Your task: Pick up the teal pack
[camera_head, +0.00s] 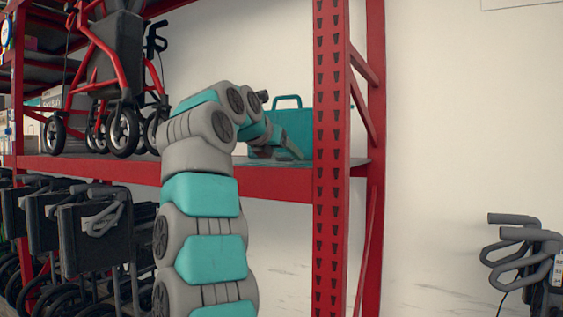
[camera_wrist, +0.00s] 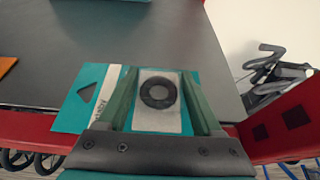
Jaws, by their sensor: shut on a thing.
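In the wrist view, my gripper (camera_wrist: 160,75) has its two green fingers on either side of a flat teal pack (camera_wrist: 216,92), shut on it. The pack shows a dark triangle, a white band with lettering and a pale panel with a dark ring. Part of it is hidden by the fingers and the gripper's body. In the head view, my arm reaches over the shelf, with its end low near the right upright. My fingers and their hold are hard to make out there.
A teal case with a handle (camera_head: 293,122) stands by the right upright (camera_head: 331,200). The grey shelf (camera_wrist: 150,40) has much bare room. An orange item (camera_wrist: 7,64) lies at its left. A walker (camera_head: 115,60) stands left; folded wheelchairs (camera_head: 90,235) are below.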

